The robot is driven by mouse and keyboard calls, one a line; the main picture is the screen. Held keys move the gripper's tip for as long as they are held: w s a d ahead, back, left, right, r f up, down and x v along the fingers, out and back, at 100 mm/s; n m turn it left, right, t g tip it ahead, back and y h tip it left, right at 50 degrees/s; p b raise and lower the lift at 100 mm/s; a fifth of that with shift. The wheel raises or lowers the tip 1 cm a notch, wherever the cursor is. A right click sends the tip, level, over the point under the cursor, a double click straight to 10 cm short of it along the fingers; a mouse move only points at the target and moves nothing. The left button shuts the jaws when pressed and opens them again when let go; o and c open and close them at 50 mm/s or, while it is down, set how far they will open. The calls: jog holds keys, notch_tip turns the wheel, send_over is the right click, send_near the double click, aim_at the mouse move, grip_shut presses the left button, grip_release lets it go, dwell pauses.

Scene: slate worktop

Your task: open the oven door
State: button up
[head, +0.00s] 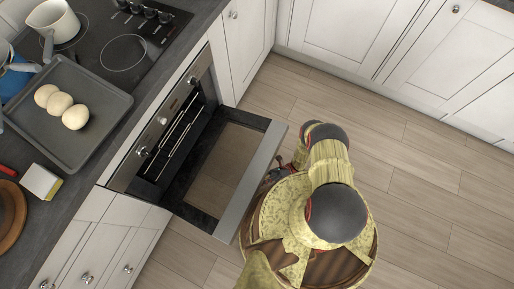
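The oven (162,120) is built in under the worktop, with a steel control panel and knobs. Its door (212,172) is swung down and out, with the glass inner face showing and a pale steel edge along its outer side. How close the door is to fully level is hard to tell from above. My arm is beside the door's outer edge, on its right. My gripper (279,164) is mostly hidden by my arm near that edge; its fingers and any contact with the door are not clear.
A dark baking tray (108,137) with three pale round buns (61,104) lies on the worktop. A white pot (55,22) stands on the black hob (108,45). White cupboards (345,35) line the back. The wooden floor (430,185) to the right is clear.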

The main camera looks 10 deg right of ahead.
aim_at(259, 177)
jog(key=shift+r, duration=4.5)
jog(key=shift+f, duration=0.1)
jog(key=shift+w+d+f, duration=0.65)
jog(key=shift+d+f, duration=0.25)
jog(key=shift+f, duration=0.1)
jog(key=shift+w+d+f, duration=0.65)
jog(key=shift+d+f, duration=0.25)
jog(key=shift+f, duration=0.15)
jog(key=shift+w+d+f, duration=0.65)
jog(key=shift+d+f, duration=0.25)
jog(key=shift+f, duration=0.1)
